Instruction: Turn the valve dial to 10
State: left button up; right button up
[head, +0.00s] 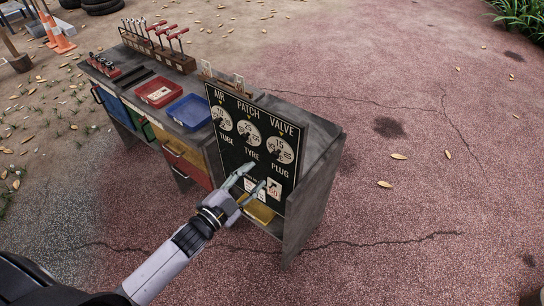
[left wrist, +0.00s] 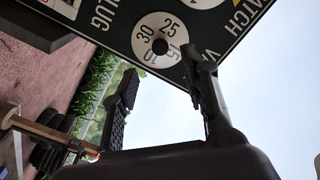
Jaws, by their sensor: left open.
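The valve dial (head: 282,150) is a white disc under the word VALVE, at the right of the black board (head: 233,158). Its 15 sits near the top, below a small marker. In the left wrist view the dial (left wrist: 168,29) shows 30, 25, 15 and 10 around a dark hub. My left gripper (head: 259,174) is open and empty, in front of the lower board and below the dial in the head view. In the left wrist view its two fingers (left wrist: 160,66) are spread below the dial, apart from its hub. My right gripper is in neither view.
Two more dials, air (head: 221,119) and patch (head: 249,132), sit left of the valve dial. The board is on the end of a grey cart carrying a red tray (head: 159,93), a blue tray (head: 188,111) and a tool rack (head: 158,53). Cracked ground at the right is open.

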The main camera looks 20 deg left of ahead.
aim_at(273, 157)
pick_arm(q)
jog(key=x, duration=0.9)
jog(key=shift+w+d+f, duration=0.1)
jog(key=shift+w, duration=0.1)
jog(key=shift+c, duration=0.2)
grip_shut()
